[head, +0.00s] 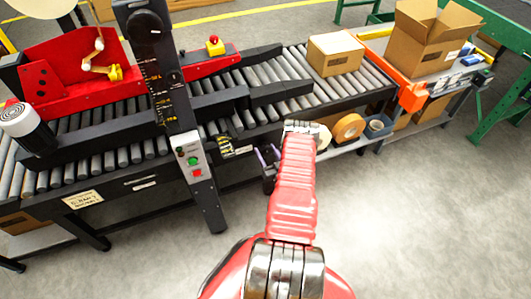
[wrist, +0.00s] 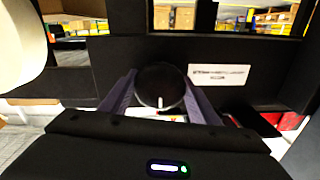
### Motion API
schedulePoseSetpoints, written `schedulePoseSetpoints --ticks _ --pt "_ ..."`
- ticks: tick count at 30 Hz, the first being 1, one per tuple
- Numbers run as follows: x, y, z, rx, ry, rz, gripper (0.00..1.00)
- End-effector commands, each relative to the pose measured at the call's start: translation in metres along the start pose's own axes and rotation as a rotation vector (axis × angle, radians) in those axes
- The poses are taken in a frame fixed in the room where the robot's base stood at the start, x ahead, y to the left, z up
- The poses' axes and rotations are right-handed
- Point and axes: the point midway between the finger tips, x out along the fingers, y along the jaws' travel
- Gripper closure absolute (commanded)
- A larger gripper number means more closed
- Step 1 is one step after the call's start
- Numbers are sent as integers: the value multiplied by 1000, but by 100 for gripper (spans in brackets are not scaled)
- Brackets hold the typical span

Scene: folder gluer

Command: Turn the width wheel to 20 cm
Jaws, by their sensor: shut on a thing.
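In the wrist view a round black wheel (wrist: 158,80) sits against a dark panel, with a short white mark at its lower edge pointing down. My gripper (wrist: 161,97) has one purple finger on each side of the wheel and is shut on it. In the head view my gripper (head: 268,157) is at the near side of the roller machine (head: 130,181), right of the upright post. I cannot make out the wheel there. No readable width value shows.
A white label (wrist: 219,75) is right of the wheel, its text too blurred to read. A black post (head: 163,80) with a scale carries a button box (head: 193,161). A tape roll (head: 348,127) lies on the lower shelf, right of my arm. The front floor is clear.

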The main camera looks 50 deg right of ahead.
Motion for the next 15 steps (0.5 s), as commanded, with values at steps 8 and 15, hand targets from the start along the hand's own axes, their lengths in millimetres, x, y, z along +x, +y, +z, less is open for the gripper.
schedulePoseSetpoints --ticks 8,15 --pt "2 -4 2 -106 -8 -9 67" --pt "2 -4 2 -285 -12 -10 67"
